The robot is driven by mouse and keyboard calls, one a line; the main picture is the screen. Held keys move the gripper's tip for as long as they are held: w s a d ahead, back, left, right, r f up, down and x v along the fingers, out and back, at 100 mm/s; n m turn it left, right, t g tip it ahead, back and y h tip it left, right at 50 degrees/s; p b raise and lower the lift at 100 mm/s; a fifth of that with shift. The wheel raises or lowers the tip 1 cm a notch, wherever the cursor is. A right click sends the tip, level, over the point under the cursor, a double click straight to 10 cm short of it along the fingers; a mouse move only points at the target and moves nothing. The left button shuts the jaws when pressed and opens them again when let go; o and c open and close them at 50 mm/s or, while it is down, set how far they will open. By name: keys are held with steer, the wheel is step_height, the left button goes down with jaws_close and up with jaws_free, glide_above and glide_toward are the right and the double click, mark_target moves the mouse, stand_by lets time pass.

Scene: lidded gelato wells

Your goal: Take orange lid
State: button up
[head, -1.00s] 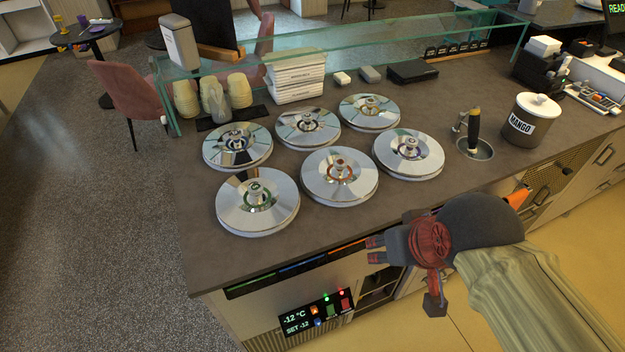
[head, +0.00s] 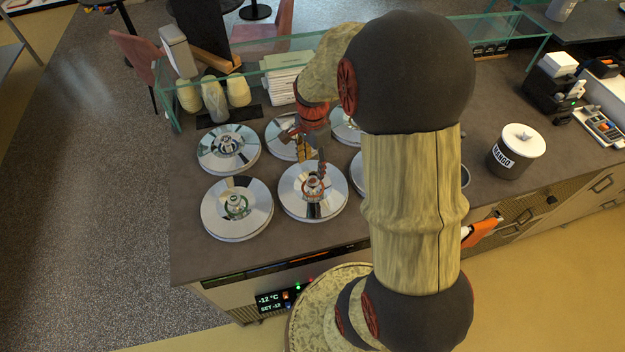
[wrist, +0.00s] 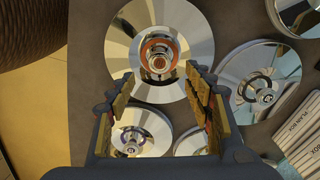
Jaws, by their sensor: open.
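The orange lid is a shiny round metal disc with an orange ring around its central knob. It is the front middle lid in the head view (head: 294,196) and lies at the top centre of the wrist view (wrist: 160,50). It lies flat on its well. My gripper (head: 312,162) is open and empty, above the orange lid's back part in the head view. In the wrist view the fingertips (wrist: 158,76) show apart, on either side below the orange-ringed knob, and I see no contact.
The green-ringed lid (head: 237,222) is left of the orange one, the blue-ringed lid (head: 228,163) behind that. My arm hides part of the lids on the right. A glass guard (head: 250,55) runs along the back; a mango pot (head: 514,152) stands right.

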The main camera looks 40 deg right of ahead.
mark_target(313, 180)
steer(key=shift+s+d+f, duration=0.1)
steer(key=shift+d+f, duration=0.15)
steer(key=shift+f, duration=0.45)
step_height(313, 180, down, 7)
steer(key=shift+a+r, duration=0.1)
steer(key=shift+c, duration=1.1)
steer(key=c, duration=1.1)
jaws_close()
